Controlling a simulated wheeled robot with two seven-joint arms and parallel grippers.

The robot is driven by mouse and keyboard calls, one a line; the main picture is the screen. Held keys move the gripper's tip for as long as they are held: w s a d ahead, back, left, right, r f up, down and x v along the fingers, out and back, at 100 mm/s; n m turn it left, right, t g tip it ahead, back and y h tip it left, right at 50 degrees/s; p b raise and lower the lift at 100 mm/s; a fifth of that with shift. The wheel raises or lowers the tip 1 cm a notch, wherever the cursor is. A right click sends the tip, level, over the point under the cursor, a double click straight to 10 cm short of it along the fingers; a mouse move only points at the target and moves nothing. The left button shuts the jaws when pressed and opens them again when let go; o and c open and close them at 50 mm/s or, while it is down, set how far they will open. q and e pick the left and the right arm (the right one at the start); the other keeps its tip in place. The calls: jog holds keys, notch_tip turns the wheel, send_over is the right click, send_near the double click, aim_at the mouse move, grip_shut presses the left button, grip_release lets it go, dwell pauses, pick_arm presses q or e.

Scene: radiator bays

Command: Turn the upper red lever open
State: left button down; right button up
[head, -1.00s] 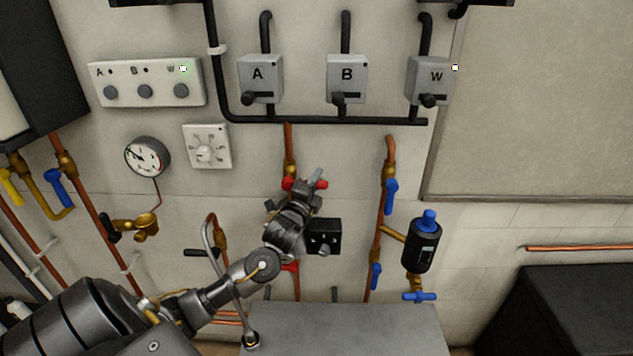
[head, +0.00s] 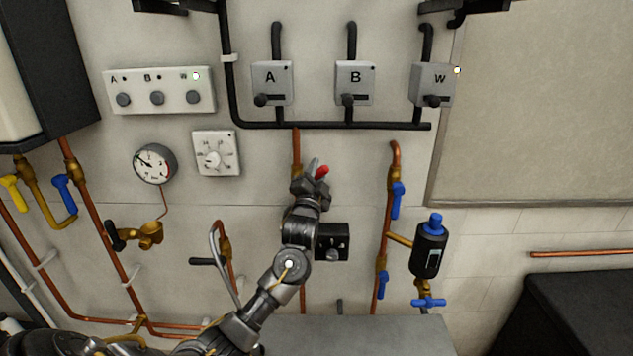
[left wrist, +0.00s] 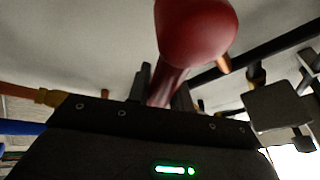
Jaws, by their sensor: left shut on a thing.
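The upper red lever (head: 322,171) is on the copper pipe below the box marked A. Only its red end shows in the head view, tilted up to the right; the valve body is hidden behind my gripper. In the left wrist view the red lever (left wrist: 194,36) rises from between my fingers, large and close. My left gripper (head: 315,170) is shut on this lever. A lower red lever does not show now; my arm covers part of that pipe. My right gripper is not in view.
A black box with a knob (head: 333,243) sits just right of my left wrist. A pipe with blue levers (head: 397,200) runs further right. A dial (head: 216,153) and a gauge (head: 155,164) are to the left. A grey surface (head: 370,332) lies below.

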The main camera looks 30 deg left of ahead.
aim_at(297, 151)
pick_arm(q)
jog(key=a+r+n+g+y, duration=0.1)
jog(key=n+y, duration=0.1)
jog(key=n, duration=0.2)
jog(key=s+a+n+g+y, duration=0.1)
jog(key=n+y, duration=0.1)
jog(key=n, duration=0.2)
jog(key=s+a+r+n+g+y, duration=0.1)
jog(key=a+n+y, duration=0.1)
jog(key=n, duration=0.3)
jog(key=shift+s+r+b, duration=0.25)
jog(key=shift+r+b, duration=0.05)
jog(key=shift+b, duration=0.1)
jog(key=shift+s+a+n+g+y, duration=0.1)
jog(key=shift+a+n+g+y, duration=0.1)
jog(key=shift+n+g+y, duration=0.25)
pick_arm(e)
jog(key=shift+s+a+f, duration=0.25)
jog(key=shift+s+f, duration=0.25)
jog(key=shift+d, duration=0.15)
pick_arm(q)
jog(key=c, duration=1.3)
grip_release()
jog(key=shift+o, duration=0.2)
